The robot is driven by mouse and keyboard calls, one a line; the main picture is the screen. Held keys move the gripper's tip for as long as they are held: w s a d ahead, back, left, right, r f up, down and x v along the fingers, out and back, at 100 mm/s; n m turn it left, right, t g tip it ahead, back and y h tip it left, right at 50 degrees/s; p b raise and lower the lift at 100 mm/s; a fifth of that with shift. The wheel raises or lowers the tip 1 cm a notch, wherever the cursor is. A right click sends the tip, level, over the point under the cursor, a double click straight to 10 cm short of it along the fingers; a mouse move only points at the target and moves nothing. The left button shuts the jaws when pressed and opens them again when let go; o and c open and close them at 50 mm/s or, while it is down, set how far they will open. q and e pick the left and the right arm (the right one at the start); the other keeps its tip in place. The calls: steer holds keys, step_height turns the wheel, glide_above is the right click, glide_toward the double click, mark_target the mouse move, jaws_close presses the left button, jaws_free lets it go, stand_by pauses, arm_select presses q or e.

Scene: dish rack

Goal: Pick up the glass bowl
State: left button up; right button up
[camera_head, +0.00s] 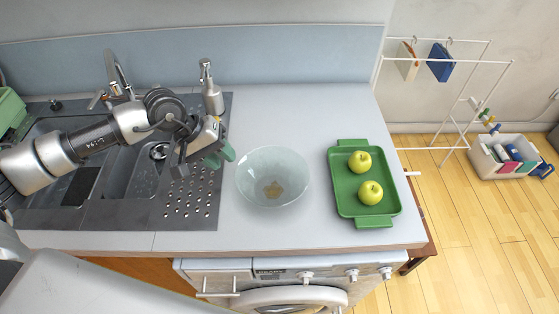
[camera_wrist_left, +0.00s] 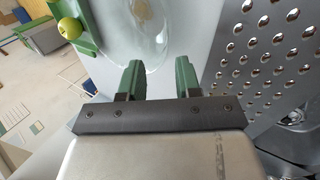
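The clear glass bowl (camera_head: 272,178) stands upright on the grey counter, between the sink and the green tray. My left gripper (camera_head: 224,156) is just left of the bowl's rim, above the edge of the perforated drainboard. In the left wrist view the bowl (camera_wrist_left: 138,32) is beyond the green fingertips (camera_wrist_left: 158,72). The two fingers are apart with a clear gap between them, and nothing is held. Whether a finger touches the bowl I cannot tell. My right gripper is not in view.
A green tray (camera_head: 344,207) with two green apples (camera_head: 371,192) is right of the bowl. A soap dispenser (camera_head: 211,88) stands behind my left gripper. The metal sink (camera_head: 140,215) is at the left. The counter behind the bowl is clear.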

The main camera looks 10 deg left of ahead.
mark_target(242, 179)
arm_select(q)
steer(key=shift+y, duration=0.3)
steer(key=p+x, duration=0.1)
steer(key=x, duration=0.1)
steer(key=s+p+x, duration=0.1)
steer(key=x, duration=0.1)
steer(key=shift+f, duration=0.35)
steer(key=p+x, duration=0.3)
steer(key=x, duration=0.1)
steer(key=shift+w+d+f, duration=0.1)
steer(key=shift+w+d, duration=0.05)
steer(key=shift+w, duration=0.1)
steer(key=shift+d+f, duration=0.1)
steer(key=shift+f, duration=0.35)
steer(key=shift+w, duration=0.1)
steer(key=c, duration=0.5)
jaws_close()
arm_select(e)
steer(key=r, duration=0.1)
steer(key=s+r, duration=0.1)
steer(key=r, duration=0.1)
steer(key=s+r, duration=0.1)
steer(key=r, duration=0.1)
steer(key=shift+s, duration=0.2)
